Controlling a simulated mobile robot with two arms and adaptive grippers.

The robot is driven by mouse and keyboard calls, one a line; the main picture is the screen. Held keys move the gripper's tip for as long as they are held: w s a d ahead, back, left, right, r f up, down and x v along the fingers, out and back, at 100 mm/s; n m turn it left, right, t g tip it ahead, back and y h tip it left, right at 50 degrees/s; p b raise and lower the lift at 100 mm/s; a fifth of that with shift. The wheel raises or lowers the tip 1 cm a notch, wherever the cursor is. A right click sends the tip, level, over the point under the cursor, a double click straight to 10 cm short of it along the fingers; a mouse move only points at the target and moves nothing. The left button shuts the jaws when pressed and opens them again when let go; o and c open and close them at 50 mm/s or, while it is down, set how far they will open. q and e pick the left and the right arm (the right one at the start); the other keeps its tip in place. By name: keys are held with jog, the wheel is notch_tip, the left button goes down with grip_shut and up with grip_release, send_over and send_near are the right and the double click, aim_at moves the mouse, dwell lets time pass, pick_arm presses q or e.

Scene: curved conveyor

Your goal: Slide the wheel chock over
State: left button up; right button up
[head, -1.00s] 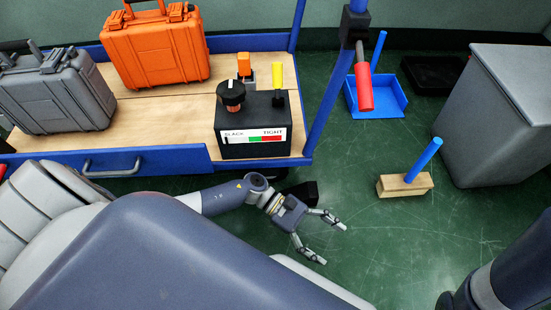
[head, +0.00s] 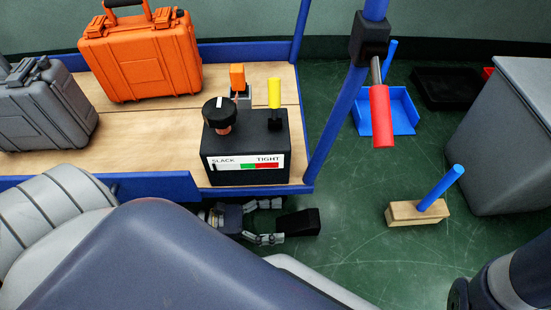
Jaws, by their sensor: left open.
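A black wedge-shaped block, which looks like the wheel chock (head: 300,222), lies on the green floor just off the front right corner of the blue-framed cart. My left gripper (head: 278,221) is open at the wedge's left end, with one finger toward the cart and the other on the near side. I cannot tell whether the fingers touch the wedge. A wooden block with a slanted blue handle (head: 416,212) stands on the floor further right. My right gripper is out of view.
The cart (head: 160,187) carries an orange case (head: 145,60), a grey case (head: 45,108) and a black SLACK/TIGHT box (head: 247,145). A red handle (head: 380,115) hangs by the blue post. A blue tray (head: 402,115) and grey bin (head: 500,150) stand right. Floor between wedge and wooden block is clear.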

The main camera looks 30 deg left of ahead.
aim_at(307, 218)
pick_arm(q)
jog(key=shift+d, duration=0.1)
jog(key=b+x, duration=0.4)
jog(key=x, duration=0.5)
jog(key=shift+w+d+f, duration=0.1)
jog(key=shift+w+d, duration=0.15)
jog(key=shift+w, duration=0.05)
jog(key=shift+w+d, duration=0.3)
jog(key=shift+d, duration=0.1)
jog(key=shift+a, duration=0.1)
jog(key=c, duration=1.4)
